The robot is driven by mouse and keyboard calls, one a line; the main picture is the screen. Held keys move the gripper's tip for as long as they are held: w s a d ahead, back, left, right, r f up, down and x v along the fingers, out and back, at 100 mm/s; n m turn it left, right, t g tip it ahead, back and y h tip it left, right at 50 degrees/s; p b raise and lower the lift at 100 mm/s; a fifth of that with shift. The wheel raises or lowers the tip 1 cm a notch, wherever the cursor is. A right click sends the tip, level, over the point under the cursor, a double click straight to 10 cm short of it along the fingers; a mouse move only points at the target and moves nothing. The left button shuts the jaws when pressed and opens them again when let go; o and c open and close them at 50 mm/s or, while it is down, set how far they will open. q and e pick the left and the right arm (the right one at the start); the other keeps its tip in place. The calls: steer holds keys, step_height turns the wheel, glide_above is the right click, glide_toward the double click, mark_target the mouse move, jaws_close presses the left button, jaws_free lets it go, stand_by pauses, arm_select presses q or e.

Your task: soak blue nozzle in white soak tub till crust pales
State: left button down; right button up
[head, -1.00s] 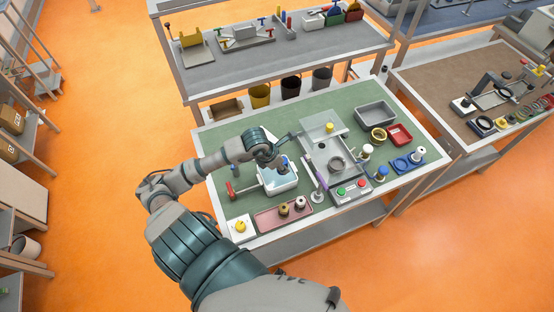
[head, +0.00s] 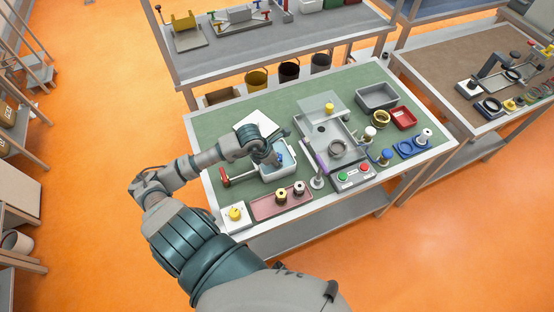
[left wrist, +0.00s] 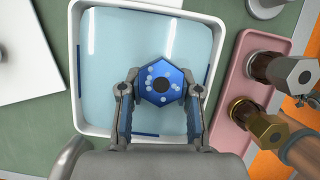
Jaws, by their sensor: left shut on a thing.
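The white soak tub (head: 279,179) stands on the green bench top and holds pale blue liquid, which fills much of the left wrist view (left wrist: 110,60). My left gripper (head: 275,163) reaches down into the tub's opening. In the left wrist view its two fingers are shut on the blue nozzle (left wrist: 161,85), a hexagonal piece with a dark centre hole. Several pale, whitish-blue crust spots show on its upper face. The nozzle is over or in the liquid; its depth is hard to tell. My right gripper is not in view.
A pink tray (head: 265,211) with a brass and a silver-dark nozzle sits in front of the tub. A grey fixture (head: 312,132) and a button box (head: 353,176) stand right. A white panel (head: 255,120) is behind.

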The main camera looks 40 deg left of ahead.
arm_select(q)
steer(key=shift+w+a, duration=0.1)
steer(key=shift+a, duration=0.25)
steer(key=shift+a+f, duration=0.25)
steer(key=shift+a, duration=0.65)
steer(key=shift+d+r, duration=0.1)
steer(key=shift+d, duration=0.1)
steer(key=shift+w+d+r, duration=0.1)
steer(key=shift+w+d, duration=0.05)
steer(key=shift+d, duration=0.2)
steer(key=shift+d+r, duration=0.1)
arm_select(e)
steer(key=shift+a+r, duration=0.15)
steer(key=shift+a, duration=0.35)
